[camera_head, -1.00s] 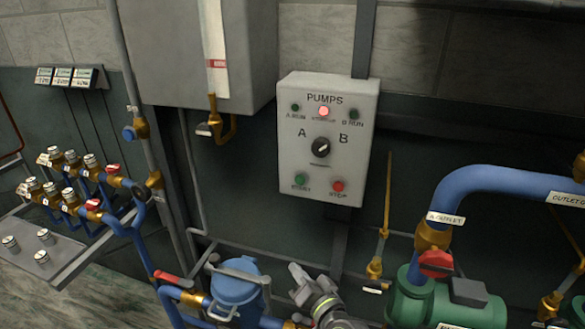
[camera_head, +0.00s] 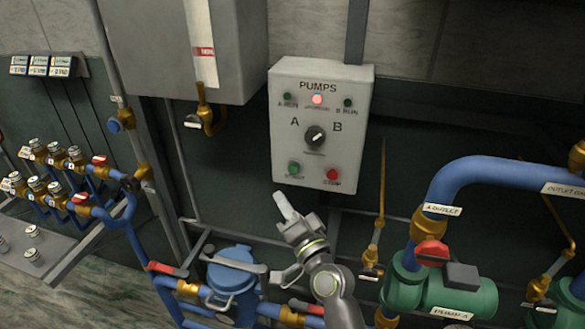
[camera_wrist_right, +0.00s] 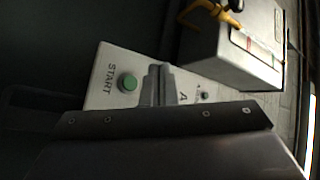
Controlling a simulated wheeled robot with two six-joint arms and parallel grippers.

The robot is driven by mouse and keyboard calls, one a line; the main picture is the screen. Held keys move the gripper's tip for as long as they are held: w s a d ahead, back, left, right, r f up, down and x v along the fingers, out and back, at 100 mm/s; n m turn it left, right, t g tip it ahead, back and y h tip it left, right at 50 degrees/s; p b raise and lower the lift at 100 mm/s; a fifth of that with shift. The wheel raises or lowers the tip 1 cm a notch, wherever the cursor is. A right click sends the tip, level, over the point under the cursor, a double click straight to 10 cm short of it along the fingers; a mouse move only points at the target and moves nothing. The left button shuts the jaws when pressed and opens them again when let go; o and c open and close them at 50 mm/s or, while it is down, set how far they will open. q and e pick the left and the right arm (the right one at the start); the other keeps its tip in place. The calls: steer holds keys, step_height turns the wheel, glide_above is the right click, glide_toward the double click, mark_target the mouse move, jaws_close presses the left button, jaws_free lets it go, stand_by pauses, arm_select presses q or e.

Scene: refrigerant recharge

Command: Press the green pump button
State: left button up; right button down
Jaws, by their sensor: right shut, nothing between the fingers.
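The green pump button (camera_head: 294,168) sits at the lower left of the grey PUMPS panel (camera_head: 350,120). It also shows in the right wrist view as a green round button (camera_wrist_right: 129,83) beside the word START. My right gripper (camera_head: 282,203) is shut and empty, just below the panel, its tip pointing up toward the button and apart from it in the picture. In the right wrist view the shut fingers (camera_wrist_right: 157,85) appear beside the button and cover part of the panel. My left gripper is not in view.
A red STOP button (camera_head: 333,175) sits right of the green one, with a black A/B selector (camera_head: 315,135) above. A red lamp (camera_head: 317,99) is lit. A blue strainer (camera_head: 232,280) and a green pump (camera_head: 445,290) stand below. A grey cabinet (camera_head: 150,50) hangs at upper left.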

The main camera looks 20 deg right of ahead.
mark_target(294, 168)
steer(key=w+d, duration=0.4)
steer(key=w, duration=0.2)
steer(key=shift+d+p, duration=0.15)
steer(key=shift+p, duration=0.3)
steer(key=shift+w, duration=0.2)
stand_by(1.5)
steer(key=shift+w+d, duration=0.25)
steer(key=shift+w+d+r, duration=0.1)
steer(key=shift+w+d, duration=0.15)
steer(key=shift+w, duration=0.15)
stand_by(0.9)
steer(key=shift+s+a, duration=0.1)
stand_by(0.4)
steer(key=shift+s+a, duration=0.35)
steer(key=shift+s, duration=0.3)
